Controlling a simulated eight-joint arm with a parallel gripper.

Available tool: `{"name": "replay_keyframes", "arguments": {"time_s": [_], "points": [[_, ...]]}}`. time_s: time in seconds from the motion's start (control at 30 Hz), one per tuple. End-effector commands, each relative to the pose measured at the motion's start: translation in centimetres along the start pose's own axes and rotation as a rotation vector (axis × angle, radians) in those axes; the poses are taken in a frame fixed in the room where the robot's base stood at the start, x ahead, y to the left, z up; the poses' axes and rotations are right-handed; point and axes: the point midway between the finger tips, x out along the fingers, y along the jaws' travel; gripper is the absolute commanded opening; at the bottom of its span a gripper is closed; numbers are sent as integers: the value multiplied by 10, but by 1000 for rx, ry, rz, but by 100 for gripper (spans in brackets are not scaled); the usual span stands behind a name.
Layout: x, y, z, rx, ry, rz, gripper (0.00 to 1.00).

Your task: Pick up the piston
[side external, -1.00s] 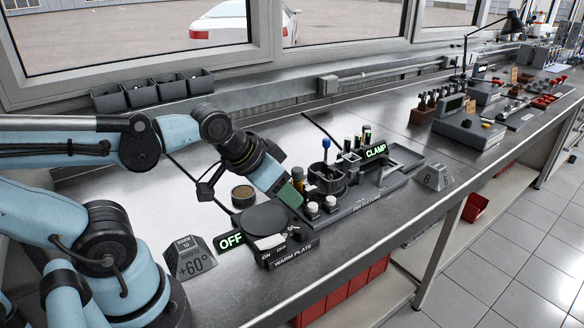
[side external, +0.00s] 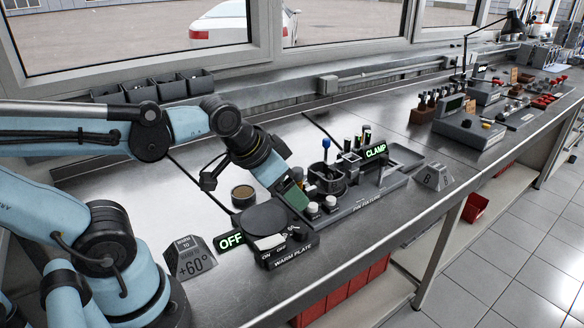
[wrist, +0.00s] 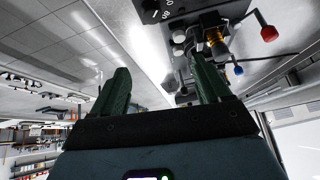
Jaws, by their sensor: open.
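My gripper (side external: 296,196) has green fingers and points down at the near left end of the pin fixture (side external: 370,206). In the wrist view the two fingers (wrist: 160,66) stand apart with nothing between them. A dark, round, cup-like part (side external: 327,180) sits in the fixture just right of the fingers. It may be the piston, but I cannot tell for sure. Two pale-topped knobs (side external: 321,207) stand close by the fingertips. In the wrist view the fixture's parts (wrist: 212,40) show upside down beyond the right finger.
The warm plate (side external: 264,219), its sign reading OFF, stands left of the gripper. A round tin with a brownish top (side external: 243,196) lies behind it. A lit CLAMP sign (side external: 376,151) is at the fixture's back. A +60° block (side external: 190,260) stands near my base.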

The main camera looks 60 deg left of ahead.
Motion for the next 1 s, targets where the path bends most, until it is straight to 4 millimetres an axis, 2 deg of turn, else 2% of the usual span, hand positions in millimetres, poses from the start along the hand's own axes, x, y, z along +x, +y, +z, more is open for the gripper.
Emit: {"name": "replay_keyframes", "arguments": {"time_s": [0.27,0.47,0.7,1.0], "points": [[10,-18,-45,399,-187,-117,77],[28,-30,-78,683,-350,-199,77],[58,-38,-114,987,-568,-284,77],[103,-33,-143,1299,-874,-365,77]]}}
